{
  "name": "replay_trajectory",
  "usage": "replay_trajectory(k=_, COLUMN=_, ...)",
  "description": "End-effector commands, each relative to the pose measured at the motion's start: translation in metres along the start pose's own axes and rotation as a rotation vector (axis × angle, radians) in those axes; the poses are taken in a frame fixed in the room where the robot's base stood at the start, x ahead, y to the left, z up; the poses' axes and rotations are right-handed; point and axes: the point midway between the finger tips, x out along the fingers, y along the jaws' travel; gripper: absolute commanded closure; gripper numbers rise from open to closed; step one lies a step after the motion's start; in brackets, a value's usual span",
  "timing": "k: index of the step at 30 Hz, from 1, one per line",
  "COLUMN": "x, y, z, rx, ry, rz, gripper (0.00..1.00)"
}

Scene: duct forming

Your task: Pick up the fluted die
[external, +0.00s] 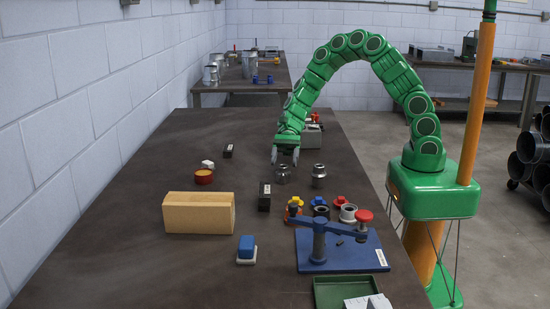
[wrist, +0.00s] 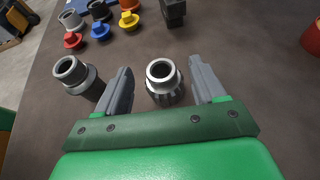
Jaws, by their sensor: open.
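The fluted die (external: 283,176) is a small grey metal piece standing upright on the dark table, just below my gripper (external: 285,157) in the external view. In the wrist view, the fluted die (wrist: 165,92) has a bright ring-shaped top with a hole and a ribbed lower body. It stands between the two fingers of my gripper (wrist: 159,68), which are open with a gap on each side of it. A second grey die (wrist: 79,76) with a plain-looking flange stands outside the left finger; it also shows in the external view (external: 319,175).
Red, blue and yellow knobbed pieces (wrist: 99,31) and several ring-shaped parts stand near the blue press (external: 347,256). A black block (external: 264,203), a wooden block (external: 198,213) and a red round tin (external: 204,178) stand to the left. The table's left middle is mostly clear.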

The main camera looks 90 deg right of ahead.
Motion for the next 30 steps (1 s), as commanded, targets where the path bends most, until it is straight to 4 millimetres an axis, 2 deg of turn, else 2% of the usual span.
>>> replay_trajectory(k=13, x=0.045, y=0.000, z=-0.005, rx=0.000, ry=0.000, rz=0.002, gripper=0.31)
replay_trajectory(k=22, x=0.050, y=0.000, z=-0.004, rx=-0.001, ry=0.000, rz=0.000, gripper=0.31)
replay_trajectory(k=30, x=0.050, y=0.000, z=-0.005, rx=-0.001, ry=0.001, rz=0.000, gripper=0.70)
